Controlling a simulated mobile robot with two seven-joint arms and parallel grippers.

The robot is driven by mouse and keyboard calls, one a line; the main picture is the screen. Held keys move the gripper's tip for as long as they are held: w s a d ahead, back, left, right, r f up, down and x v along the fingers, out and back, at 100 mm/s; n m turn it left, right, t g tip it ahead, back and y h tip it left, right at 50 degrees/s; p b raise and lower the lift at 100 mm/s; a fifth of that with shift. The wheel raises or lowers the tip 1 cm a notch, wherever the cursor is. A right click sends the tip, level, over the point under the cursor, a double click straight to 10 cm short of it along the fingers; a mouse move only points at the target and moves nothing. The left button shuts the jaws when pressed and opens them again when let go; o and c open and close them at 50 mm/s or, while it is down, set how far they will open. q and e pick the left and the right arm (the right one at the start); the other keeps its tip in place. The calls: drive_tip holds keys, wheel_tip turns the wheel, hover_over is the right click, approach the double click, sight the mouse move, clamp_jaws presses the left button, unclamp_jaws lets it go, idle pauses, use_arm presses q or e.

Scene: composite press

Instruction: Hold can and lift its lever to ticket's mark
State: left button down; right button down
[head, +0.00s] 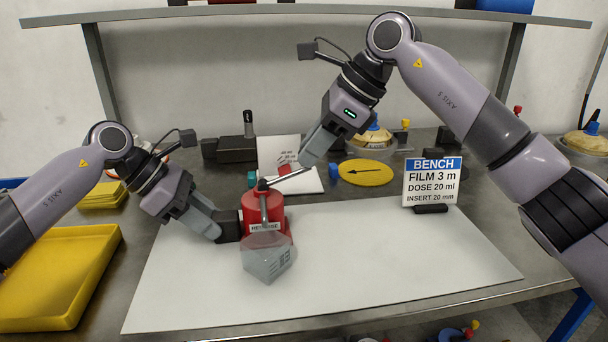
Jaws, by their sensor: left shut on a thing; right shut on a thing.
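A red can (280,213) with a white label, partly readable, stands upright on the white mat. My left gripper (226,229) is shut on the dark block at the can's left side. A thin grey lever (288,177) slopes up to the right from the can's top. My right gripper (309,160) is shut on the lever's raised outer end. A small red piece (284,168) shows beside the lever, before a white card (278,149) with small ml markings. The bench ticket (432,181) reads FILM 3 m, DOSE 20 ml, INSERT 20 mm. The lever's exact reading cannot be told.
A translucent grey faceted piece (267,264) is in front of the can and overlaps its base in view. A yellow disc with a black arrow (366,173) lies behind. Yellow trays (62,258) stand at the left.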

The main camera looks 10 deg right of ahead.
drive_tip(key=shift+c, duration=1.1)
unclamp_jaws()
drive_tip(key=shift+w+d, duration=0.1)
drive_tip(key=shift+d, duration=0.05)
drive_tip(key=shift+r, duration=0.15)
drive_tip(key=shift+v, duration=2.35)
